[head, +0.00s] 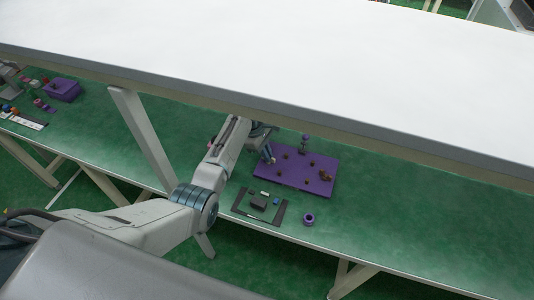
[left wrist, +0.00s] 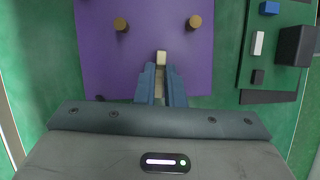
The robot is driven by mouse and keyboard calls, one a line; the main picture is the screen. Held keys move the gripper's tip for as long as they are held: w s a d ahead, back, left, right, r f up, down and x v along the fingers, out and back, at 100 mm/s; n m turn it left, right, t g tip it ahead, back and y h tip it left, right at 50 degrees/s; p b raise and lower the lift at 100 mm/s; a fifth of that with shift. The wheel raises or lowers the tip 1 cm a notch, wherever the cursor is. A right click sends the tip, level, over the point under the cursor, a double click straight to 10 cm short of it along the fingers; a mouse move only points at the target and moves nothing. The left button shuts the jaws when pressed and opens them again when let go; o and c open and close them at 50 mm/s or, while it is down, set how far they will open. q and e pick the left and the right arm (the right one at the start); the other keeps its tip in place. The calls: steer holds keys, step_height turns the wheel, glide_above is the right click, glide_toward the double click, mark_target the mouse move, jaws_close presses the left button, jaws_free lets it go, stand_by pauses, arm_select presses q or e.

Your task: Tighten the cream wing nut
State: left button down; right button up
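The purple board (head: 293,183) lies on the green bench, with several brown posts on it; it also shows in the left wrist view (left wrist: 185,30). The cream wing nut (left wrist: 161,57) is a small pale block at the tips of my left gripper. My left gripper (left wrist: 161,72) points at the board's near edge, its blue fingers close together on either side of the pale block. They look shut on it. In the head view my left gripper (head: 268,154) is at the board's left side, partly hidden by the arm. My right gripper is in neither view.
A dark tray (head: 240,211) with small blocks lies in front of the board. A purple ring (head: 309,219) stands to its right. A white shelf (head: 300,65) overhangs the bench. A purple bin (head: 63,90) is far left. The bench's right side is clear.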

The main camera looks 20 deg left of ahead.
arm_select(q)
steer(key=shift+m, duration=0.3)
steer(key=shift+w+m+g, duration=0.1)
steer(key=shift+m+g, duration=0.4)
steer(key=shift+m, duration=0.4)
steer(key=m+g, duration=0.1)
steer(key=m, duration=0.2)
steer(key=shift+d+m+y, duration=0.1)
steer(key=shift+m+y, duration=0.2)
steer(key=shift+y, duration=0.1)
steer(key=m+y, duration=0.1)
steer(key=m, duration=0.1)
steer(key=m+g, duration=0.1)
steer(key=m, duration=0.2)
steer(key=shift+w+d+y, duration=0.1)
steer(key=shift+w+y, duration=0.05)
steer(key=shift+y, duration=0.25)
steer(key=m+y, duration=0.1)
steer(key=m, duration=0.3)
steer(key=shift+g+b, duration=0.35)
steer(key=shift+g, duration=0.05)
steer(key=shift+m+y, duration=0.3)
steer(key=shift+d+m, duration=0.1)
steer(key=shift+m, duration=0.2)
steer(key=c, duration=1.5)
jaws_free()
